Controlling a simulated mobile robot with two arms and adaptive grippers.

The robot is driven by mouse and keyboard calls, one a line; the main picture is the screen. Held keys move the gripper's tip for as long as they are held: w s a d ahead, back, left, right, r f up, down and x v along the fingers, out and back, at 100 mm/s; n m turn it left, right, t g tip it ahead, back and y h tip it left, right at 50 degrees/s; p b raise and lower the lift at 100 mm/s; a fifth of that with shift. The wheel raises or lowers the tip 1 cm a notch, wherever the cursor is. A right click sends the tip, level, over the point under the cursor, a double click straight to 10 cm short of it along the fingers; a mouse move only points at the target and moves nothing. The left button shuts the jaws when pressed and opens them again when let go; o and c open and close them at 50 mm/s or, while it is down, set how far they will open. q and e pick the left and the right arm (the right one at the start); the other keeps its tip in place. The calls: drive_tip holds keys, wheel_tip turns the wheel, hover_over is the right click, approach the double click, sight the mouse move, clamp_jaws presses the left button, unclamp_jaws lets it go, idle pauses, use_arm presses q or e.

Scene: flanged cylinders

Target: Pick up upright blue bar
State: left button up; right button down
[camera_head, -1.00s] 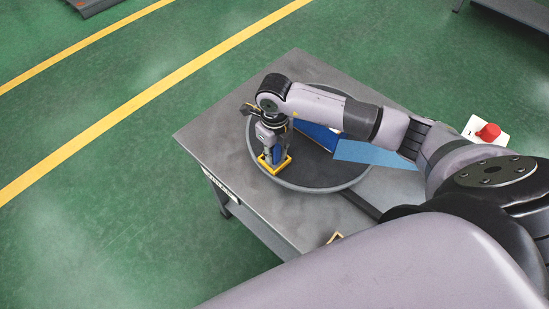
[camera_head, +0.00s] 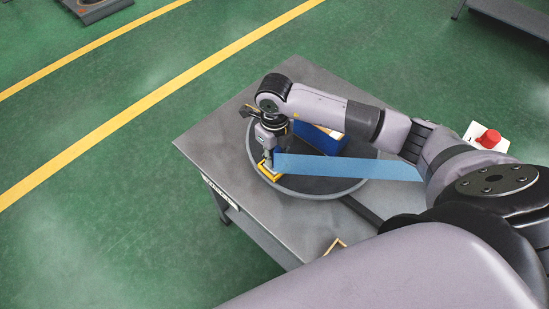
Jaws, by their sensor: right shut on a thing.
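My right gripper (camera_head: 268,160) points down over the left part of a dark round plate (camera_head: 300,189), low at a yellow-edged square base (camera_head: 267,174). It is shut on the upright blue bar, which is mostly hidden now by the fingers and a light blue strip. This long light blue strip (camera_head: 345,167) runs from beside the fingers to the right, ending by my forearm. I cannot tell what carries the strip. My left gripper is not in view.
A dark blue block with a pale top (camera_head: 320,137) lies on the plate under my forearm. The grey table (camera_head: 215,135) is bare at its left. A red button on a white box (camera_head: 488,139) stands at the right. A small yellow-edged piece (camera_head: 335,246) is near the front edge.

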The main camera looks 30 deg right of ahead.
wheel_tip(320, 180, up, 18)
drive_tip(key=b, duration=0.1)
drive_tip(key=shift+r+b, duration=0.2)
drive_tip(key=shift+b, duration=0.15)
drive_tip(key=shift+f, duration=0.1)
